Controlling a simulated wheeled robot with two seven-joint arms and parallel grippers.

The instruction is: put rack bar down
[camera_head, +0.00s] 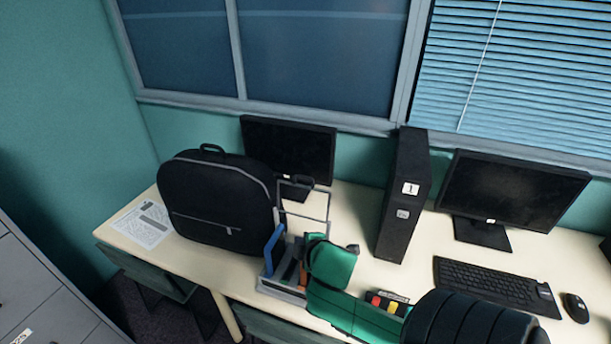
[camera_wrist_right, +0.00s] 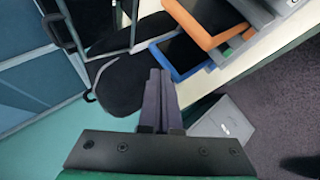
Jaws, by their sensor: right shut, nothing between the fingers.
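The rack (camera_head: 283,291) stands on the desk beside the backpack and holds thin tablets with blue and orange edges. Its thin bar frame (camera_head: 329,205) stands up above it, with a black grip (camera_head: 297,181) at the top. In the right wrist view, the rack's orange-edged tablet (camera_wrist_right: 203,41) is at the upper right and the black grip (camera_wrist_right: 57,29) at the upper left. My right gripper (camera_wrist_right: 158,76) is shut and empty, apart from the grip. Its fingers are hard to make out in the head view. My left gripper is out of view.
A black backpack (camera_head: 225,205) stands close left of the rack. Behind are a monitor (camera_head: 288,147) and a computer tower (camera_head: 404,190). A second monitor (camera_head: 513,190), keyboard (camera_head: 494,284) and mouse (camera_head: 575,307) are to the right. A grey cabinet (camera_head: 40,300) is at lower left.

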